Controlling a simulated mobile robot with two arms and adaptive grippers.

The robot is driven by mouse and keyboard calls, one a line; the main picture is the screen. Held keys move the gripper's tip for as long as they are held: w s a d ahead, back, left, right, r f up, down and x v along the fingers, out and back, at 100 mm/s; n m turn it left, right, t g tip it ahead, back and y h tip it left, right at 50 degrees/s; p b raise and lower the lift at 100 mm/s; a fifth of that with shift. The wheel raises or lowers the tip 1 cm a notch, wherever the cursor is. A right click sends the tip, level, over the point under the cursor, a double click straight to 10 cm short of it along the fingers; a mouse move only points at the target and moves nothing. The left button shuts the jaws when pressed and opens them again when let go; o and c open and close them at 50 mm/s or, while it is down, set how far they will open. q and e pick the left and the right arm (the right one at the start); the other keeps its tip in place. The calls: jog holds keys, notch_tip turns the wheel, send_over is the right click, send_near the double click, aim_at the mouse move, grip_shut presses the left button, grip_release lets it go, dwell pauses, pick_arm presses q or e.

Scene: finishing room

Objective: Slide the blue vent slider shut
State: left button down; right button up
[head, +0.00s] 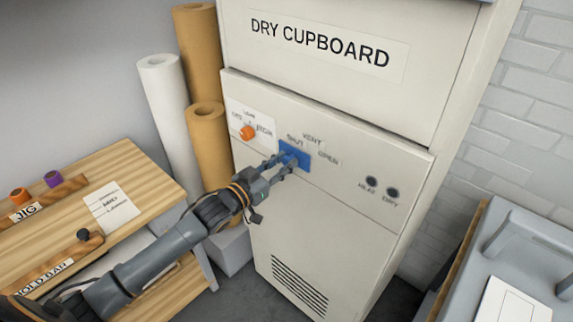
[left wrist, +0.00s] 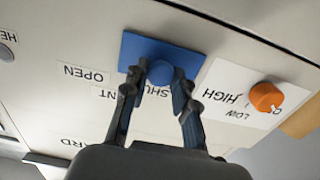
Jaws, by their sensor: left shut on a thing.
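The blue vent slider (head: 303,159) is on the front of the white dry cupboard, close to the SHUT label (head: 295,140) and left of the OPEN label (head: 328,156). In the left wrist view, which is turned over, the slider's blue plate (left wrist: 138,50) carries a round blue knob (left wrist: 160,72). My left gripper (left wrist: 160,88) is shut on this knob, one finger on each side. The fingers partly cover the SHUT and VENT labels there. The left gripper also shows in the head view (head: 285,160). My right gripper is not in view.
An orange knob (head: 247,132) sits left of the slider. Two dark round spots (head: 381,187) are to the right. Rolls (head: 208,140) stand beside the cupboard. A wooden bench (head: 140,185) is at the left and a grey unit (head: 530,240) at the right.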

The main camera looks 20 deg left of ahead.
pick_arm(q)
jog(key=shift+w+a+r, duration=0.1)
jog(key=shift+a+r, duration=0.05)
jog(key=c, duration=1.3)
grip_release()
jog(key=shift+a, duration=0.1)
jog(key=shift+o, duration=1.1)
jog(key=shift+a, duration=0.15)
jog(key=shift+s, duration=0.25)
jog(key=v, duration=1.1)
jog(key=shift+s, duration=0.3)
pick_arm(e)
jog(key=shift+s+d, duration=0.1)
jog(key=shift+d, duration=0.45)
pick_arm(q)
jog(key=shift+a, duration=0.15)
